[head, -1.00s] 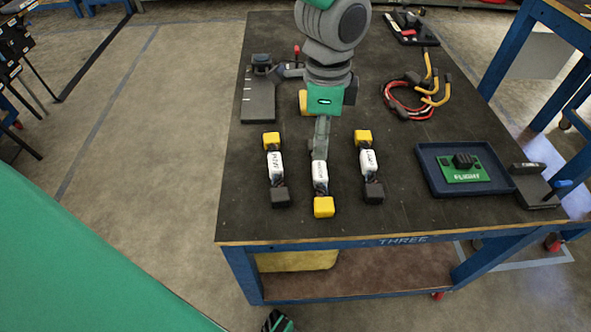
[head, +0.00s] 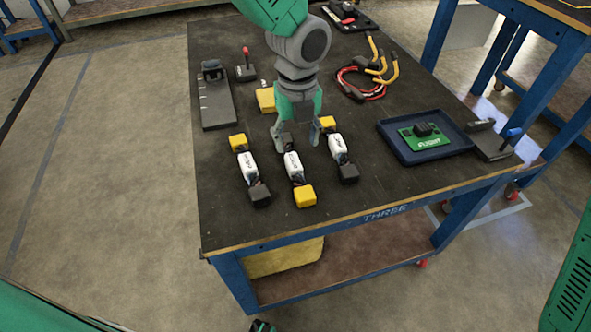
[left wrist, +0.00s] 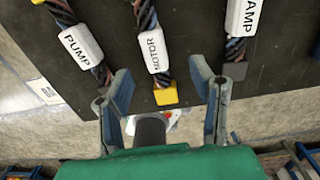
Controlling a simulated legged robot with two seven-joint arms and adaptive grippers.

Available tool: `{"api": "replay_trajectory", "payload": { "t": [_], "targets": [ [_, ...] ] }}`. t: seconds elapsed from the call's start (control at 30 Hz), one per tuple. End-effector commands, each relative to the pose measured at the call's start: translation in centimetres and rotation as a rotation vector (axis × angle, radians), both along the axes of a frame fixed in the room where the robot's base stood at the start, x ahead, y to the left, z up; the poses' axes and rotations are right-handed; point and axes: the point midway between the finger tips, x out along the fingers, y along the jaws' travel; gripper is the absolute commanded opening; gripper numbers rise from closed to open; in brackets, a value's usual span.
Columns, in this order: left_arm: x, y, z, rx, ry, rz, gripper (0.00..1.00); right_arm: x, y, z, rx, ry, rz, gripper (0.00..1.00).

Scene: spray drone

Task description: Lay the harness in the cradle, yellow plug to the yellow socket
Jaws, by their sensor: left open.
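Three short harnesses lie side by side near the table's front: the pump harness (head: 248,166), the motor harness (head: 294,168) and one at right (head: 338,149), whose label reads "AMP" in the left wrist view (left wrist: 243,18). The motor harness has its yellow plug (head: 304,196) toward the front; the outer two have yellow plugs at the back. My right gripper is out of view.
A blue tray (head: 387,133) holds a green board (head: 421,137). A dark stand (head: 494,146) is right of it. A long dark fixture (head: 215,105) and a red-handled lever (head: 245,68) stand at left. Red and yellow cables (head: 362,88) lie at back right. The front strip is clear.

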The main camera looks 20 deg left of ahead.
Motion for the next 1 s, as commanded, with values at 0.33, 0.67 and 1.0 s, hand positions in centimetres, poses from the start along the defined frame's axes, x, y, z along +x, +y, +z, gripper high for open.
{"api": "replay_trajectory", "payload": {
  "t": [0.33, 0.67, 1.0],
  "targets": [
    [-0.2, 0.6, -2.9, -0.009, 0.001, 0.003, 0.5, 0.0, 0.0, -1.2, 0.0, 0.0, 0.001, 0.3],
    [-0.4, -0.1, -7.0, -0.001, 0.0, 0.003, 0.5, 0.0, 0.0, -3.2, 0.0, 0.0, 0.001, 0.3],
    [-0.4, 0.3, -6.9, -0.007, 0.0, 0.003, 0.01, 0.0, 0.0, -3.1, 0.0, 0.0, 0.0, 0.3]
  ]
}}
